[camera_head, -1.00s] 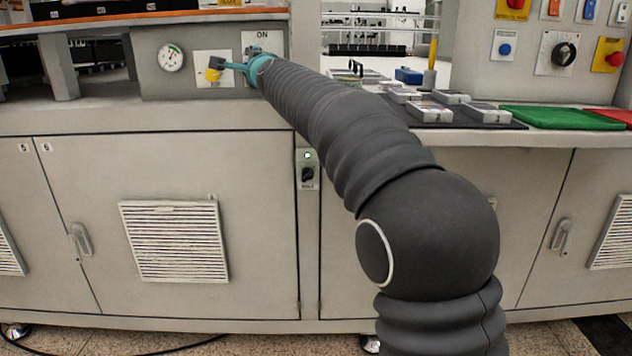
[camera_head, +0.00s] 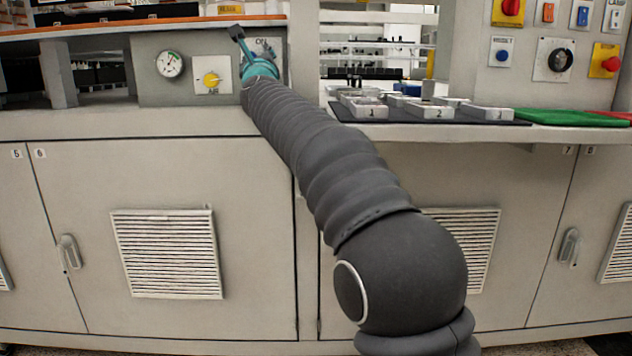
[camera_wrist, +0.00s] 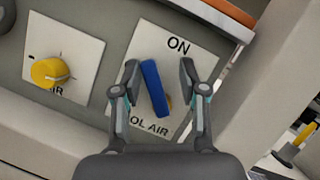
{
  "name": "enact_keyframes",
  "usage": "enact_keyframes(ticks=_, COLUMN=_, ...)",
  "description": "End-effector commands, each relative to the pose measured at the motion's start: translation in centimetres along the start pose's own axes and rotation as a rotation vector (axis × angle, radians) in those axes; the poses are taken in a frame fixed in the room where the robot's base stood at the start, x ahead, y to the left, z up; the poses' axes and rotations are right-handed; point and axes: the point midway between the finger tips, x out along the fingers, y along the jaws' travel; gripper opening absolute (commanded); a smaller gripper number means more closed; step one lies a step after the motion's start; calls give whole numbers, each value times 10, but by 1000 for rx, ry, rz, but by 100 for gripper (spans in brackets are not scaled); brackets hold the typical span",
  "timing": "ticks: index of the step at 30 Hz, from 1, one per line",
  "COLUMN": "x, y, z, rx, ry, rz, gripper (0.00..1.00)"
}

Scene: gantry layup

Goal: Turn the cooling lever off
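The cooling lever (camera_wrist: 154,88) is a blue bar on a white plate (camera_wrist: 150,42) marked ON at the top and "OL AIR" at the bottom, its first letters hidden. The bar stands near upright in the wrist view, its top leaning left. A yellowish part shows behind its lower right. My gripper (camera_wrist: 160,74) is open, with one finger on each side of the lever. The left finger is close to the bar and the right has a wider gap; contact cannot be told. In the head view my gripper (camera_head: 257,58) covers the lever.
A yellow air knob (camera_wrist: 50,72) is just left of the lever plate, with a pressure gauge (camera_head: 170,64) further left. An orange-edged shelf (camera_wrist: 222,14) overhangs above. Right of the panel, numbered grey blocks (camera_head: 430,111) lie on a dark mat beside a green board (camera_head: 565,118).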

Motion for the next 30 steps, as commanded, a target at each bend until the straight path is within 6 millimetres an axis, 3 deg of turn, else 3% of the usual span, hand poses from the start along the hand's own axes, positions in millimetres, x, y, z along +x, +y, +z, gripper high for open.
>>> enact_keyframes(ticks=10, x=-2, y=-16, z=-2, rx=456, ry=0, rz=-189, gripper=42)
enact_keyframes(ticks=30, x=-115, y=4, z=3, rx=438, ry=0, rz=-179, gripper=42)
